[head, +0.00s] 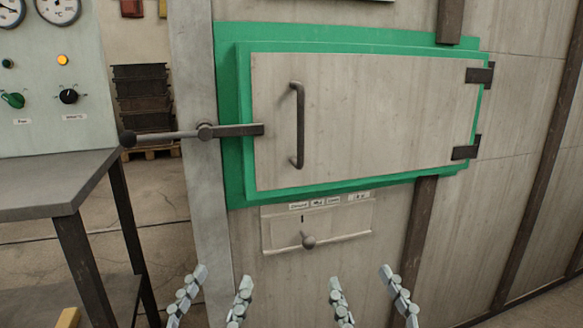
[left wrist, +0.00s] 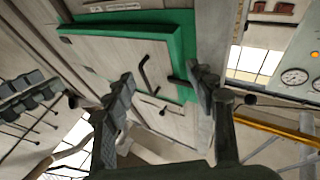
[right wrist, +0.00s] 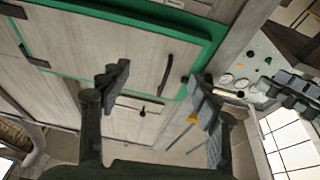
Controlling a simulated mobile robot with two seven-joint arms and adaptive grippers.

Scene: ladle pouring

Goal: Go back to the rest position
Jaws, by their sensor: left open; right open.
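My left gripper (head: 213,296) is open and empty at the bottom of the head view, in front of the furnace wall. In the left wrist view its two fingers (left wrist: 165,98) stand wide apart with nothing between them. My right gripper (head: 366,296) is also open and empty, to the right of the left one. Its spread fingers (right wrist: 160,98) show in the right wrist view. Both grippers are apart from the closed, green-framed furnace door (head: 375,120) and its handle (head: 298,125).
A latch lever (head: 170,135) reaches across the door's left edge. A small panel with a knob (head: 308,240) sits below the door. A grey table (head: 50,183) stands at the left under a gauge panel (head: 60,110). Dark crates (head: 142,95) are stacked behind.

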